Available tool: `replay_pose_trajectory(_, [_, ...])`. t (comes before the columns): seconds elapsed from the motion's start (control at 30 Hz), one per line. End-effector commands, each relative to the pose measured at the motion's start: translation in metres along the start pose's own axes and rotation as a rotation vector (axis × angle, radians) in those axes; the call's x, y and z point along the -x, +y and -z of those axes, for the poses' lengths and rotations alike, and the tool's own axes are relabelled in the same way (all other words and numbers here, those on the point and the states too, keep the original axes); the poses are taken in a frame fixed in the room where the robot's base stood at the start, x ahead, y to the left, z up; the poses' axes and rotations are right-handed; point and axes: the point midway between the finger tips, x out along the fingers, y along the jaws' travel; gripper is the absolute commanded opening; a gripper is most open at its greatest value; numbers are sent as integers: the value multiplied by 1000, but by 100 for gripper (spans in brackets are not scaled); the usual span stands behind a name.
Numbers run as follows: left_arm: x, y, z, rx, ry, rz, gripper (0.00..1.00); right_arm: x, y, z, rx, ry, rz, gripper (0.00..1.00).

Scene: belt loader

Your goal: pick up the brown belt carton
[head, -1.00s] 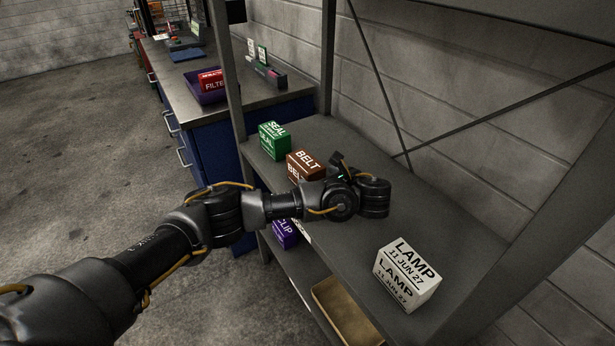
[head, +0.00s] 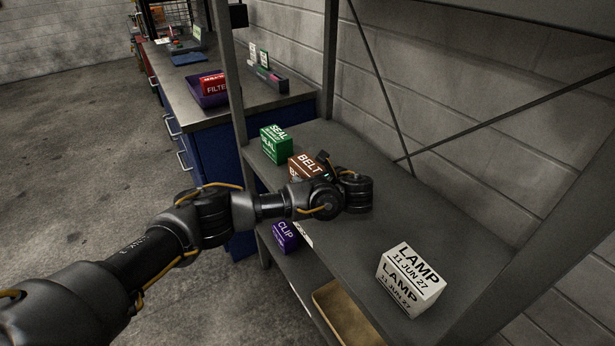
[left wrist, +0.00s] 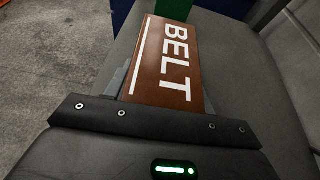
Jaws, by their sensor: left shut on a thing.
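The brown belt carton (head: 306,163) stands on the upper shelf, right of the green seal carton, partly hidden behind my left wrist in the head view. In the left wrist view the carton (left wrist: 166,65) fills the middle, its BELT lettering facing the camera. My left gripper (head: 322,169) is at the carton, and its fingers are mostly hidden in the head view. In the left wrist view my left gripper (left wrist: 158,92) is shut on the carton, a finger edge showing beside it. I cannot see a gap between the carton and the shelf. My right gripper is not in view.
The green seal carton (head: 276,144) stands close by on the shelf (head: 385,225). A white lamp carton (head: 411,279) stands at the near right. A purple clip carton (head: 285,236) is lower down. A shelf post (head: 228,70) rises at the left. The shelf's middle right is free.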

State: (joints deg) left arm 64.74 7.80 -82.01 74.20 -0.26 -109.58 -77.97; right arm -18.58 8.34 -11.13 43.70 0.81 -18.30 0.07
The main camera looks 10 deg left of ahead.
Motion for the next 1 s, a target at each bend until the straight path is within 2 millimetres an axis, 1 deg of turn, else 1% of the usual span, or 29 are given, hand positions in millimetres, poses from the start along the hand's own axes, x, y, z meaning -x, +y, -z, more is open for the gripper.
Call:
replay_pose_trajectory(0.27, [0,0,-1,1,0,1,21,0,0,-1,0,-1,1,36])
replay_pose_trajectory(0.43, [3,0,-8,3,0,1,21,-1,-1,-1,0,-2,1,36])
replay_pose_trajectory(0.53, [7,-1,-17,4,0,3,21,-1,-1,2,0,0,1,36])
replay_pose_trajectory(0.6, [12,-1,-28,5,0,2,21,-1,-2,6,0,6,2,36])
replay_pose_trajectory(0.63, [13,2,-34,4,1,2,21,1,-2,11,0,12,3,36])
replay_pose_trajectory(0.67, [14,8,-40,4,1,1,21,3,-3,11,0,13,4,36])
replay_pose_trajectory(0.7, [16,15,-48,4,0,2,21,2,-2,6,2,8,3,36])
replay_pose_trajectory(0.73, [18,20,-56,4,-1,1,21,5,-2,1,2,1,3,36])
replay_pose_trajectory(0.77, [22,22,-65,1,-1,-1,21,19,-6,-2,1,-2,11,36])
replay_pose_trajectory(0.8, [24,26,-71,-1,-1,-1,21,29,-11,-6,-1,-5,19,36])
replay_pose_trajectory(0.9, [27,36,-85,0,-1,-2,21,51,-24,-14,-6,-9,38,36])
replay_pose_trajectory(1.0, [30,48,-98,-1,-1,-2,21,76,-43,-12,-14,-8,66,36])
